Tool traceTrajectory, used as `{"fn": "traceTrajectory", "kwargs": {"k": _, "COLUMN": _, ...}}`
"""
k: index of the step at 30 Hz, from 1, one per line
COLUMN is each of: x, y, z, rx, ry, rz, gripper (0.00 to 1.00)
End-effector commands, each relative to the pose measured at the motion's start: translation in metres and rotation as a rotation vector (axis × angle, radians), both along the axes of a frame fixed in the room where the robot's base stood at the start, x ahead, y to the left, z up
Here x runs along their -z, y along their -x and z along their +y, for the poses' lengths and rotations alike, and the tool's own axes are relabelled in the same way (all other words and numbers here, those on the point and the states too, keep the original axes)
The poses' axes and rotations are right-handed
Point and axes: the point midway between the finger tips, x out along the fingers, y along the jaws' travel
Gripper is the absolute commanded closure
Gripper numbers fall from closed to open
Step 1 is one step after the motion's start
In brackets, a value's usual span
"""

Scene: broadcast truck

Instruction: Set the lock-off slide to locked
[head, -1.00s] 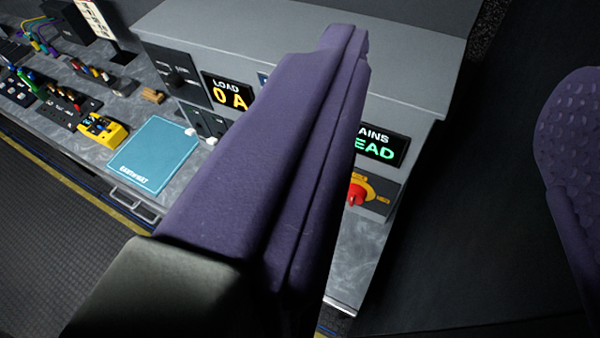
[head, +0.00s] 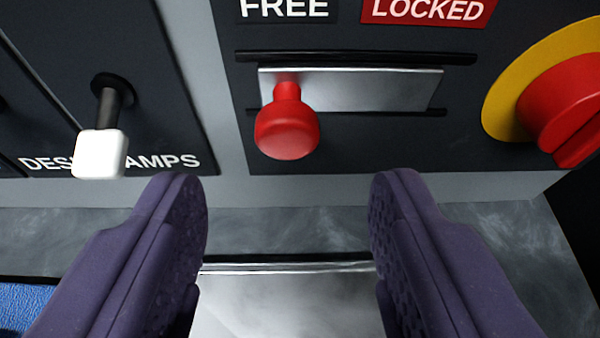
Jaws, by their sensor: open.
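The lock-off slide is a silver plate (head: 375,90) with a red round knob (head: 287,128), set between two black rails on a dark panel. The knob is at the left end of the plate, below the white FREE label (head: 284,9). The red LOCKED label (head: 428,11) is up and to the right of the knob. My gripper (head: 288,185) is open and empty, its purple fingers spread wide to either side of the knob and below it in the picture. Neither finger touches the knob.
A red rotary switch on a yellow disc (head: 502,100) sits right of the slide. A white-tipped toggle (head: 100,153) for desk lamps is at the left, near my left finger. A grey bench surface (head: 300,225) lies below the panel.

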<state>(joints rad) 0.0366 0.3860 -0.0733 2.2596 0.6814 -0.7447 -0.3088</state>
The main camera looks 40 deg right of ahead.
Motion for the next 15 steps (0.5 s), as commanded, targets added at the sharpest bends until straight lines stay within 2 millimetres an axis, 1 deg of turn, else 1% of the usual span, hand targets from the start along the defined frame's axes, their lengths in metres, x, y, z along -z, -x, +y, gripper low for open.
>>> {"fn": "traceTrajectory", "kwargs": {"k": 1, "x": 0.007, "y": -0.007, "z": -0.005, "rx": 0.001, "ry": 0.0, "rz": 0.0, "gripper": 0.46}}
{"fn": "traceTrajectory", "kwargs": {"k": 6, "x": 0.016, "y": -0.028, "z": -0.018, "rx": -0.002, "ry": 0.0, "rz": -0.001, "gripper": 0.46}}
{"fn": "traceTrajectory", "kwargs": {"k": 9, "x": 0.017, "y": -0.034, "z": -0.022, "rx": -0.003, "ry": 0.0, "rz": -0.001, "gripper": 0.46}}
{"fn": "traceTrajectory", "kwargs": {"k": 15, "x": 0.017, "y": -0.037, "z": -0.024, "rx": -0.003, "ry": -0.001, "rz": -0.001, "gripper": 0.46}}
